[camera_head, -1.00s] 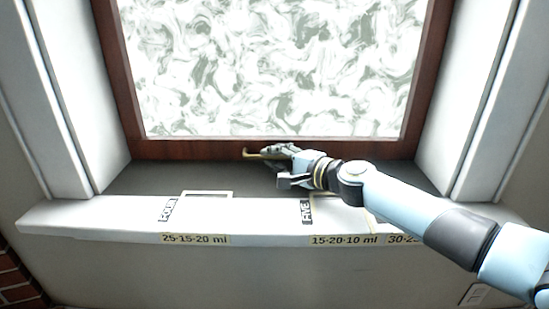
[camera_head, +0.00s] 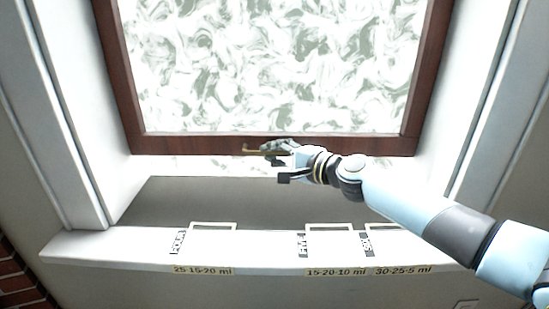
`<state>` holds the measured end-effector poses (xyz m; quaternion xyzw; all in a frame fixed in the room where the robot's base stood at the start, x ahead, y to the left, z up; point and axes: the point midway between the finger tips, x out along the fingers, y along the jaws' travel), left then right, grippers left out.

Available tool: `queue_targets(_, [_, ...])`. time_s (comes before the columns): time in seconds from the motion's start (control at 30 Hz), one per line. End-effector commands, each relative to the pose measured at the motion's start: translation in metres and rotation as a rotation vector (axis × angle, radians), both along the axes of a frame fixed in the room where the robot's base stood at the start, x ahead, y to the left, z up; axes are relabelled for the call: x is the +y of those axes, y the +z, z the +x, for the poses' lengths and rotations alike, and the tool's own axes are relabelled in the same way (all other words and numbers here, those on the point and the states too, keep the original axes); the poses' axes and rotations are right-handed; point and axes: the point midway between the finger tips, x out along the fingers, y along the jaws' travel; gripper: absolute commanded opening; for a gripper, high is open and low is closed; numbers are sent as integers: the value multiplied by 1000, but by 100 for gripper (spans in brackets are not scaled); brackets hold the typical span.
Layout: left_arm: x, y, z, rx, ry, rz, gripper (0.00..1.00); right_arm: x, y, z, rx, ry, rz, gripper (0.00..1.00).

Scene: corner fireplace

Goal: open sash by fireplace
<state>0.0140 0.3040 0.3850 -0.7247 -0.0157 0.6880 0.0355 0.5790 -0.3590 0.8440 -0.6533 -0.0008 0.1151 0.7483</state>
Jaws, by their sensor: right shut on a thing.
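The sash (camera_head: 200,145) has a dark reddish-brown wooden frame around a pane with a white and grey-green swirled pattern. Its bottom rail is raised above the sill, with a bright gap (camera_head: 160,166) beneath it. A small brass-coloured handle (camera_head: 250,150) sits at the middle of the bottom rail. My right gripper (camera_head: 268,152) is at this handle, shut on it, and its fingers partly hide it. My left gripper is not in view.
A white ledge (camera_head: 110,247) lies below, with a dark inner sill (camera_head: 180,200) behind it. Labels and white-framed cards sit along the ledge. White side walls (camera_head: 65,120) flank the window. Brickwork (camera_head: 18,275) shows at the lower left.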

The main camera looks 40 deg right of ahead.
Motion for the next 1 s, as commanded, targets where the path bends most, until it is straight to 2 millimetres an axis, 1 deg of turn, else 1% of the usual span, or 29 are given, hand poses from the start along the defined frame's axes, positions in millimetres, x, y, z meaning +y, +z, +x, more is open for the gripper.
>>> queue_targets(0.03, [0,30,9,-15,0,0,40,0,39,2,-14,0,-2,0])
queue_targets(0.2, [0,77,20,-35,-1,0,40,0,89,2,-12,-1,-1,0])
queue_targets(0.3, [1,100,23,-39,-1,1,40,0,114,2,-12,-1,-1,0])
queue_targets(0.4, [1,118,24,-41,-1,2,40,0,134,2,-11,-1,-1,0])
queue_targets(0.5, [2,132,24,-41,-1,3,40,0,149,2,-11,-1,0,0])
queue_targets(0.63, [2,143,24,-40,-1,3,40,0,161,2,-10,-2,-1,0])
queue_targets(0.8, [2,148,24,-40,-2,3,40,0,166,2,-9,-2,-1,0])
queue_targets(1.0, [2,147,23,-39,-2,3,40,-1,166,2,-9,-2,-1,0])
